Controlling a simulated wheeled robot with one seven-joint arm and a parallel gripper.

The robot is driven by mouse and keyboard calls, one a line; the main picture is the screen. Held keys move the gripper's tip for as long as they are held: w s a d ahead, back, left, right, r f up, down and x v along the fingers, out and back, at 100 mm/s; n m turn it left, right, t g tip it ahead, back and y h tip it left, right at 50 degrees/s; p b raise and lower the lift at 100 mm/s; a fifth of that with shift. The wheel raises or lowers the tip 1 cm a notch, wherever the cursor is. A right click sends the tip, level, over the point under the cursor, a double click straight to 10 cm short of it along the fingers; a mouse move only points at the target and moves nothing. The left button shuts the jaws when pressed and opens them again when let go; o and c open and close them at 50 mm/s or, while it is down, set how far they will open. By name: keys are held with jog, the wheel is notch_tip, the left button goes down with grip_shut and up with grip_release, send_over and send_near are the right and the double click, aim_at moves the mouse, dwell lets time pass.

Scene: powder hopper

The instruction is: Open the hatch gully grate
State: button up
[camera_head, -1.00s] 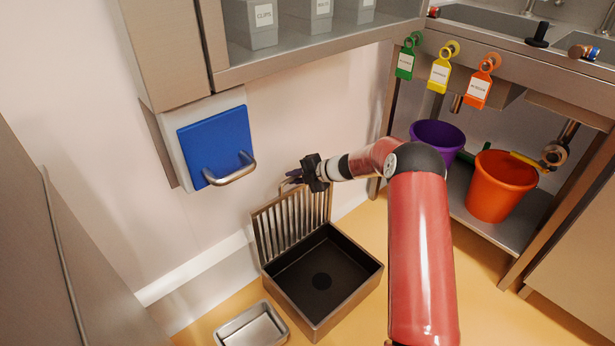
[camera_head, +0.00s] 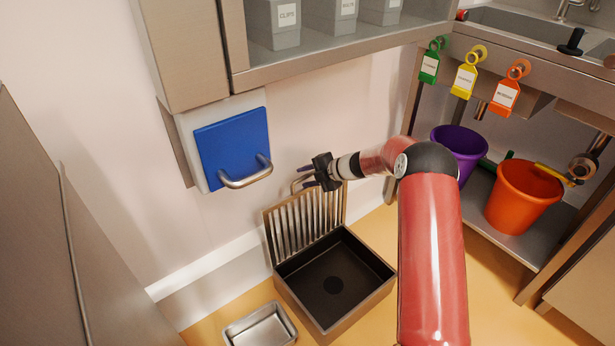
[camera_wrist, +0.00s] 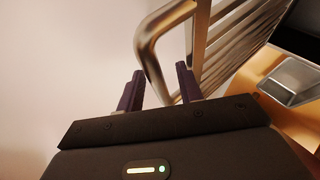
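The gully grate (camera_head: 303,222) is a metal barred lid, standing raised and near upright at the back of the square dark gully box (camera_head: 338,279) in the floor. The box is uncovered. A bent metal handle sits at the grate's upper edge; it shows large in the wrist view (camera_wrist: 150,57). My gripper (camera_head: 304,178) is beside this handle, above the grate. In the wrist view my two purple fingers (camera_wrist: 160,87) are apart, with the handle's bar seemingly between them and gaps on both sides. Contact is not clear.
A blue flap with a metal handle (camera_head: 233,150) is on the wall above left. A small metal tray (camera_head: 260,328) lies left of the box. Purple (camera_head: 460,151) and orange (camera_head: 521,197) buckets stand on the right shelf. Cabinets bound the left side.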

jog(key=shift+d+r, duration=0.1)
jog(key=v, duration=0.7)
jog(key=shift+s+d+r, duration=0.15)
jog(key=shift+d, duration=0.05)
jog(key=s+r+n+g+h, duration=0.2)
jog(key=s+r+n+h, duration=0.3)
jog(key=s+r+n, duration=1.35)
jog(key=s+d+r+n+t+h, duration=0.1)
jog(key=s+d+n+h, duration=0.1)
jog(key=s+n, duration=1.1)
jog(key=s+d+r+n+t+h, duration=0.1)
jog(key=s+d+n+h, duration=0.2)
jog(key=s+n, duration=0.9)
jog(key=shift+s+d+n, duration=0.4)
jog(key=shift+d+n, duration=0.05)
jog(key=shift+d, duration=0.7)
